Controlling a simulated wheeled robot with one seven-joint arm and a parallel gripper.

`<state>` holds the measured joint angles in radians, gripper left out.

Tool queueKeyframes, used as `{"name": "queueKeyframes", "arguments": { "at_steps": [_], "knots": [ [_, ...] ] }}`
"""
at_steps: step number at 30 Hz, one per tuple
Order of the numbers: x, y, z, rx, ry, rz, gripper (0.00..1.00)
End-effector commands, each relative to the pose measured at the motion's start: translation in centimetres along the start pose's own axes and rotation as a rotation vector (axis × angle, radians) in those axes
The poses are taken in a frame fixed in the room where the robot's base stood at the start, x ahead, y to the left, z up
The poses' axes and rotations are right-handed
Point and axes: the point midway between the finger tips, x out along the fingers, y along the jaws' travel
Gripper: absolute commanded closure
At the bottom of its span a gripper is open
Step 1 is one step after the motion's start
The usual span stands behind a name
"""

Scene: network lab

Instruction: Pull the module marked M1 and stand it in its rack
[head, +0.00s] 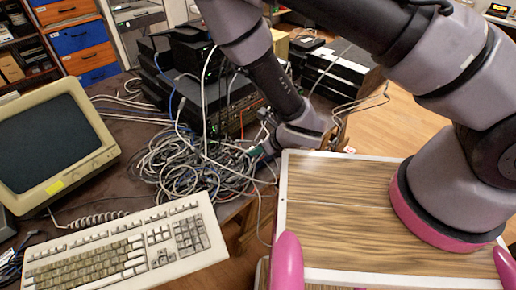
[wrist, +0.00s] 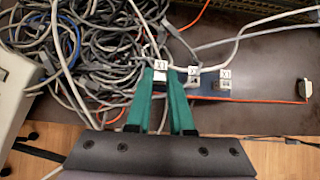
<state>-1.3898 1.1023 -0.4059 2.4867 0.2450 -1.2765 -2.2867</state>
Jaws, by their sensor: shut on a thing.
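In the wrist view my gripper (wrist: 160,80) has its two green fingers closed on a small module (wrist: 160,67) with a white label. The label is too small to read surely. Two similar labelled modules, a middle one (wrist: 193,74) and a right one (wrist: 225,77), stand just to the right, by a blue strip (wrist: 212,96). I cannot tell whether the held module is still seated or free. In the head view my gripper (head: 262,150) is low at the right edge of the cable tangle; the module is hidden there. No rack can be clearly made out.
A large cable tangle (head: 180,160) lies left of my gripper. A keyboard (head: 125,248) and an old monitor (head: 50,145) stand at the left. Black network boxes (head: 205,85) stand behind. An orange cable (wrist: 262,98) runs beside the strip. Bare tabletop (wrist: 275,55) shows to the right.

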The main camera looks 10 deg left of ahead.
Motion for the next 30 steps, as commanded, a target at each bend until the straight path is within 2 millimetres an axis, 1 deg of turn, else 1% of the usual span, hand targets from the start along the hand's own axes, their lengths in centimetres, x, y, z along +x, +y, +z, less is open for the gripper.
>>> {"name": "queueKeyframes", "arguments": {
  "at_steps": [17,18,20,21,30],
  "knots": [
    [0.66,-0.01,-0.60,0.000,0.000,0.000,1.00],
    [0.67,-0.01,-0.60,0.000,0.000,0.000,0.72],
    [0.66,-0.01,-0.58,0.000,0.000,0.000,0.49],
    [0.65,-0.01,-0.58,0.000,0.000,0.000,0.45],
    [0.60,0.00,-0.49,0.000,-0.001,0.000,0.45]
  ]
}}
